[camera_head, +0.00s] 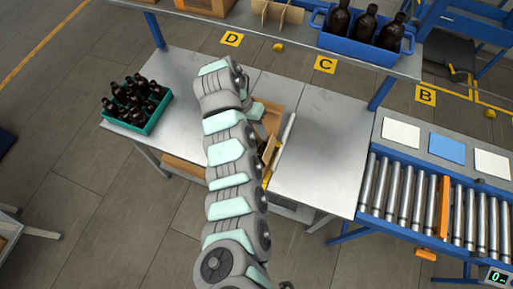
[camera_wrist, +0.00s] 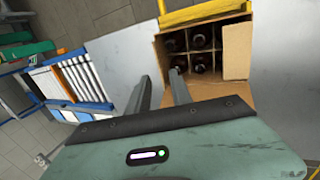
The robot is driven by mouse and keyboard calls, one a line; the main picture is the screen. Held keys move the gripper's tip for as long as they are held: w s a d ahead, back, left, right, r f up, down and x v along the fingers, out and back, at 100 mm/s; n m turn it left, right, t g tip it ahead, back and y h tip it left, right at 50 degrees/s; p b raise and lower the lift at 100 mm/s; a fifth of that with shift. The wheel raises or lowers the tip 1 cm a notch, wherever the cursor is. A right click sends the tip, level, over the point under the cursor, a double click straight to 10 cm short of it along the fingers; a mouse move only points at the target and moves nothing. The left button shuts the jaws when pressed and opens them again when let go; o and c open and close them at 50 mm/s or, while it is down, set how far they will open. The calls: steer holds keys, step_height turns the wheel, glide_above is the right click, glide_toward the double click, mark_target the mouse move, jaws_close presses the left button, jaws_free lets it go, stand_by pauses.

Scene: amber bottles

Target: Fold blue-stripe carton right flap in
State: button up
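An open brown carton shows in the wrist view, with several dark bottles (camera_wrist: 200,62) in its divider cells. Cardboard flaps show around the opening: a wide near flap (camera_wrist: 222,92) and a panel on the right side (camera_wrist: 237,52). I cannot make out a blue stripe. My gripper (camera_wrist: 161,78) has its two fingers apart with nothing between them, beside the carton's lower left corner. In the head view my arm hides most of the carton; a bit of brown cardboard (camera_head: 271,118) shows right of it.
The grey metal table (camera_head: 320,150) has free room right of the carton. A teal crate of bottles (camera_head: 150,122) stands at its left end. A blue bin of bottles (camera_head: 375,48) sits on the shelf above. A roller conveyor (camera_head: 400,195) adjoins on the right.

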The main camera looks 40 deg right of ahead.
mark_target(267, 148)
steer(key=shift+d+p+x, duration=0.1)
steer(key=shift+p+x, duration=0.05)
steer(key=shift+x, duration=2.5)
steer(key=shift+d+p+x, duration=0.15)
steer(key=shift+x, duration=2.5)
jaws_close()
